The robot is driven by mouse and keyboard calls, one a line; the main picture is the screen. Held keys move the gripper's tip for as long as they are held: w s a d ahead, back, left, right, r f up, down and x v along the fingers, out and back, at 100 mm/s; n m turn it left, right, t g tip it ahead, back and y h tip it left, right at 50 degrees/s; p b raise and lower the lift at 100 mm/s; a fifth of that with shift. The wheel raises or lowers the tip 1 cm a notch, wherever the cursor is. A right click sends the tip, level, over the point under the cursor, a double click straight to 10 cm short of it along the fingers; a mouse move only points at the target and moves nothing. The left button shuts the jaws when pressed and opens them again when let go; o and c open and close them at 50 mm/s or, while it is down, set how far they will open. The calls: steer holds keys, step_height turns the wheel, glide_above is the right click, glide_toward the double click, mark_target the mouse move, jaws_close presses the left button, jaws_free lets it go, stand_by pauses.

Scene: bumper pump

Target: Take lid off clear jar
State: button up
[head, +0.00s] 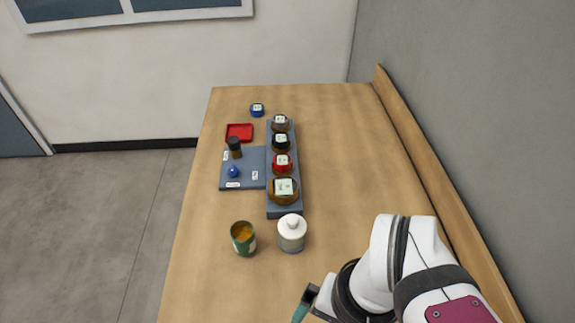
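A jar-like container (292,236) with a white knobbed top and a pale greyish body stands upright on the table, right of the green can. Its top is on. It may be the clear jar, but I cannot tell for sure whether its body is see-through. My gripper (305,304) shows at the bottom edge, below and apart from this container. Only a teal fingertip and part of the gripper body are visible, so its opening is hidden.
A green can (243,238) with orange contents stands left of the white-topped container. Behind them, a blue-grey rack (284,212) holds several jars with labelled tops. A blue-grey board (245,163) bears a dark bottle (234,147) and blue ball (233,171). A red tray (239,132) and blue item (257,110) lie farther back.

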steer(key=w+r+m+h, duration=0.1)
steer(key=w+r+m, duration=0.1)
steer(key=w, duration=0.5)
steer(key=w+r+m, duration=0.2)
steer(key=w, duration=0.6)
steer(key=m, duration=0.5)
glide_above(293, 219)
step_height(293, 219, down, 3)
steer(key=shift+h, duration=0.4)
step_height(293, 219, down, 15)
steer(key=shift+r, duration=0.1)
steer(key=shift+f, duration=0.45)
steer(key=c, duration=1.1)
